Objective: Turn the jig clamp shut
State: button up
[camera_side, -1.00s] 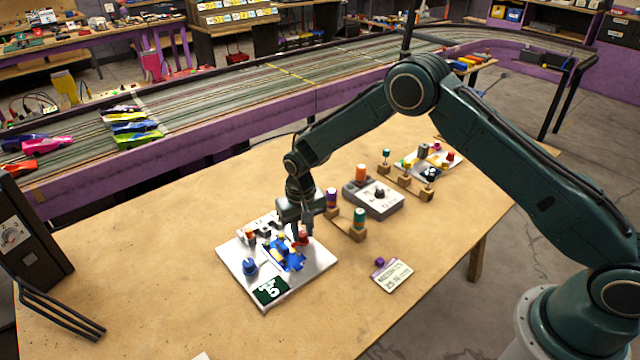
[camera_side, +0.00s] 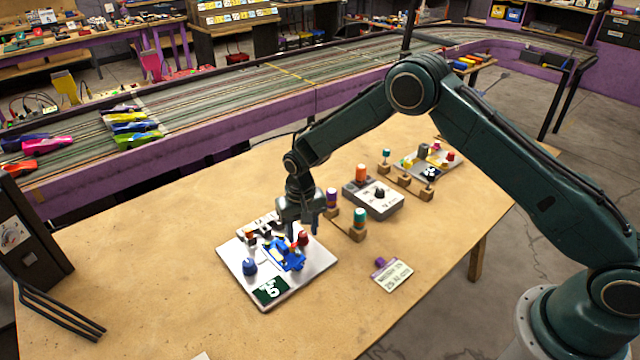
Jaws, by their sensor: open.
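The jig is a silver plate (camera_side: 236,272) on the near middle of the wooden table, with a green "5" label at its front corner. A blue car part (camera_side: 286,258) sits on it. I cannot tell which of these is the clamp. My gripper (camera_side: 301,228) is open, pointing down over the right back part of the jig, close to the red knob. Whether its fingers touch anything there is too small to tell.
A grey box with a dial (camera_side: 378,199) and wooden stands with coloured cylinders (camera_side: 359,222) stand close to the right. A card (camera_side: 393,276) with a purple piece lies at the right front.

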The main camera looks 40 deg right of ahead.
notch_tip(320, 180, up, 14)
jog(key=shift+f, duration=0.2)
dwell(0.4)
notch_tip(320, 180, up, 11)
jog(key=t, duration=0.1)
send_over(303, 234)
jog(key=s+d, duration=0.3)
jog(key=s, duration=0.2)
jog(key=s+d+r+n+t, duration=0.15)
jog(key=s+d+r, duration=0.25)
jog(key=s+r, duration=0.45)
jog(key=s+d+r+n+t, duration=0.1)
jog(key=s+d+t, duration=0.2)
jog(key=s, duration=2)
jog(key=shift+d+r+n, duration=0.15)
jog(key=shift+d+n, duration=0.2)
jog(key=shift+d, duration=0.25)
